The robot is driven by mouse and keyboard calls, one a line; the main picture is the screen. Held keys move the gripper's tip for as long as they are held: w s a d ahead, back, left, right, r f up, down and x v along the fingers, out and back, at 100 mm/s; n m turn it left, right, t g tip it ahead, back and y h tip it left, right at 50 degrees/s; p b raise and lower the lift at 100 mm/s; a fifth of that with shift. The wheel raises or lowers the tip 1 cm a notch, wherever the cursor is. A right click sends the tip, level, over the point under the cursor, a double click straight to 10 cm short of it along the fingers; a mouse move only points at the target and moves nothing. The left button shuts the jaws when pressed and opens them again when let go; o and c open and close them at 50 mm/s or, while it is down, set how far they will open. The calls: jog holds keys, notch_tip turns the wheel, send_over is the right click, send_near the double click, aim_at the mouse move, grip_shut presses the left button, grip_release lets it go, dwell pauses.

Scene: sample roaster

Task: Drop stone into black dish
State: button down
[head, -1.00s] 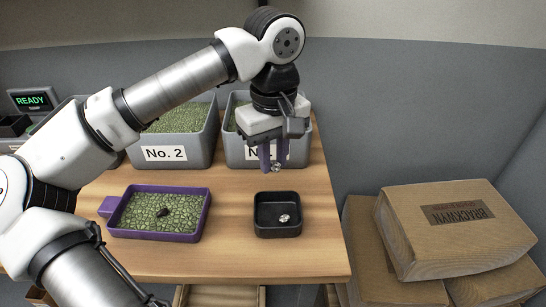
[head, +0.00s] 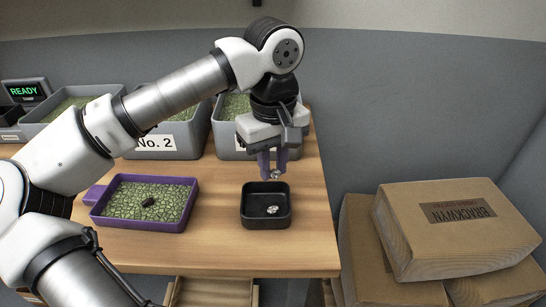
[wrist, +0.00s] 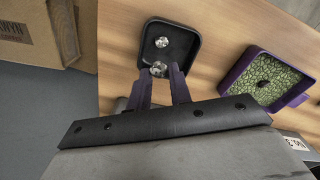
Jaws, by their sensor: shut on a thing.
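The black dish (head: 245,214) stands on the wooden table below my gripper. One pale stone (head: 272,210) lies in it; in the wrist view this stone (wrist: 162,42) shows on the dish floor. My gripper (head: 273,172) is shut on a second pale stone (wrist: 158,69) and holds it above the dish's back edge. In the wrist view the held stone sits between the purple fingertips, near the rim of the dish (wrist: 196,38). A purple tray (head: 186,222) to the left holds green beans and a dark stone-like lump (head: 149,202).
Grey bins of green beans stand behind, one labelled No. 2 (head: 155,143). Cardboard boxes (head: 455,230) are stacked right of the table. A screen reading READY (head: 25,91) is at the far left. Bare wood lies between tray and dish.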

aim_at(273, 170)
jog(key=shift+f, duration=0.65)
jog(key=c, duration=1.2)
grip_release()
notch_tip(273, 170, up, 14)
